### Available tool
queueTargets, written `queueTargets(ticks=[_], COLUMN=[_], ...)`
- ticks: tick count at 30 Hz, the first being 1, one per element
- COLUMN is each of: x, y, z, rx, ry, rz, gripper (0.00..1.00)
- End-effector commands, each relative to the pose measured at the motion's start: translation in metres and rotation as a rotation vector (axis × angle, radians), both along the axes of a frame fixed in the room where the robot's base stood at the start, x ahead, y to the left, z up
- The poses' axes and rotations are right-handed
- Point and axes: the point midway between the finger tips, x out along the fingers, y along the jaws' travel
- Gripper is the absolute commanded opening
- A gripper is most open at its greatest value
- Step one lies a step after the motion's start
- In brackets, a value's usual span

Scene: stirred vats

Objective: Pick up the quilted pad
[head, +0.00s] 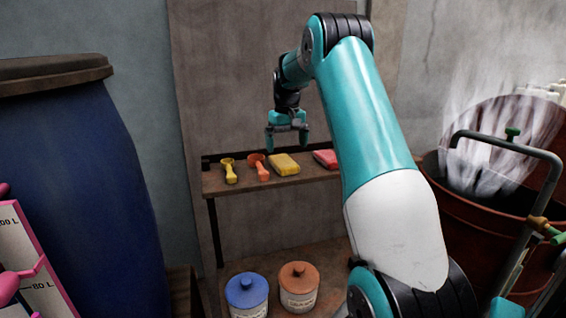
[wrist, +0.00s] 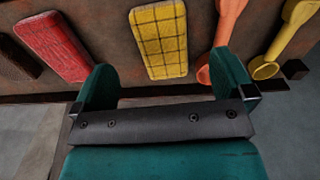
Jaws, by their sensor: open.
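The quilted pad (head: 285,164) is a yellow slab lying on the narrow wooden shelf. In the wrist view the yellow pad (wrist: 160,38) shows dark crossing grid lines and lies between the two fingers in the picture, beyond their tips. My gripper (head: 287,146) is open, pointing down above the pad, with a small gap visible below it in the head view. In the wrist view my gripper (wrist: 162,72) has its fingers spread wider than the pad, with nothing between them. Whether any finger touches something cannot be told.
A red pad (head: 325,158) lies right of the yellow one on the shelf (head: 222,183). An orange scoop (head: 259,167) and a yellow scoop (head: 229,171) lie left. Blue (head: 247,296) and orange (head: 299,288) lidded jars stand below. A blue barrel (head: 80,190) and a reddish vat (head: 470,225) flank the shelf.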

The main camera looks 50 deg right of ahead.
Motion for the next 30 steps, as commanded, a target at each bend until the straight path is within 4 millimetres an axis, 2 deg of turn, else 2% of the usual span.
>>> queueTargets(ticks=[3,9,18,26,30], x=[0.000,0.002,0.006,0.006,0.006], y=[0.000,-0.001,-0.002,-0.002,-0.002], z=[-0.013,-0.026,-0.067,-0.072,-0.071], rx=[0.000,0.001,0.000,-0.001,-0.001], ry=[0.001,0.002,0.001,-0.002,-0.002], rz=[0.000,0.000,0.000,0.000,0.000], gripper=[1.00,1.00,1.00,1.00,0.68])
